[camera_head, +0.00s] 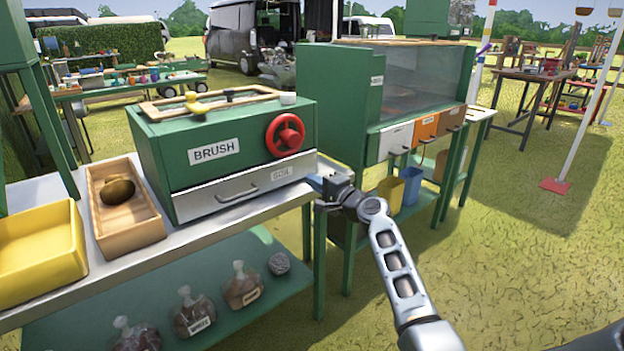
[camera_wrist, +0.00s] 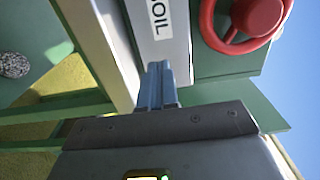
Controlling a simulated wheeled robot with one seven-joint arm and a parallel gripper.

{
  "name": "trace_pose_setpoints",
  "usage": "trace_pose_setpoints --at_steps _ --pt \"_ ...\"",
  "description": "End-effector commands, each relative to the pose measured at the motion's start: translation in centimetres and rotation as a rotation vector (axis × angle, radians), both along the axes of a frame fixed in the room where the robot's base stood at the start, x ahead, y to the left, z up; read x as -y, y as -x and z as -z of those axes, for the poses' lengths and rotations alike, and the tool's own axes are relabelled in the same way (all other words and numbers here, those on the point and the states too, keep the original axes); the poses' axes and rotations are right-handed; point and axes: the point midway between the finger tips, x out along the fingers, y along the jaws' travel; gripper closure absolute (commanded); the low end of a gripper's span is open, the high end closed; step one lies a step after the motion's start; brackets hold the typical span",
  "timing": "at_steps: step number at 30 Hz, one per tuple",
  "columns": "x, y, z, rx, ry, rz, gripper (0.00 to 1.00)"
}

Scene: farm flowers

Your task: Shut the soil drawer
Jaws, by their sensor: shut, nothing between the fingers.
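The soil drawer (camera_head: 222,194) is the pale grey front with a bar handle, low in the green box marked BRUSH (camera_head: 190,140). Its SOIL label (camera_head: 281,172) is near its right end. The front sits close to the box; I cannot tell whether a small gap remains. My gripper (camera_head: 318,184) is at the right end of the drawer front, beyond the handle. In the wrist view my gripper (camera_wrist: 160,76) has its fingers together and empty, just beside the SOIL label (camera_wrist: 160,20). Their tips appear at the drawer face; contact is unclear.
A red wheel (camera_head: 285,135) is on the box above the drawer. A wooden tray (camera_head: 130,228) and yellow tray (camera_head: 38,255) stand left on the metal-topped table. A second green cabinet (camera_head: 340,110) stands right. Grass in front is clear.

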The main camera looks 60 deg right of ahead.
Motion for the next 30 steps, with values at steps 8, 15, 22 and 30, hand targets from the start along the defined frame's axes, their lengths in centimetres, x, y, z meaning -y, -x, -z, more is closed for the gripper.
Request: trace_pose_setpoints --at_steps 8,15,22,30 --pt "-1.1 3.9 0.1 -0.001 -0.001 0.002 1.0" --pt "-2.0 7.2 0.1 -0.001 -0.001 0.001 1.0" --pt "-2.3 8.2 0.0 0.0 0.0 0.0 1.0" --pt "-3.1 8.4 0.5 -0.016 0.007 0.0 1.0"
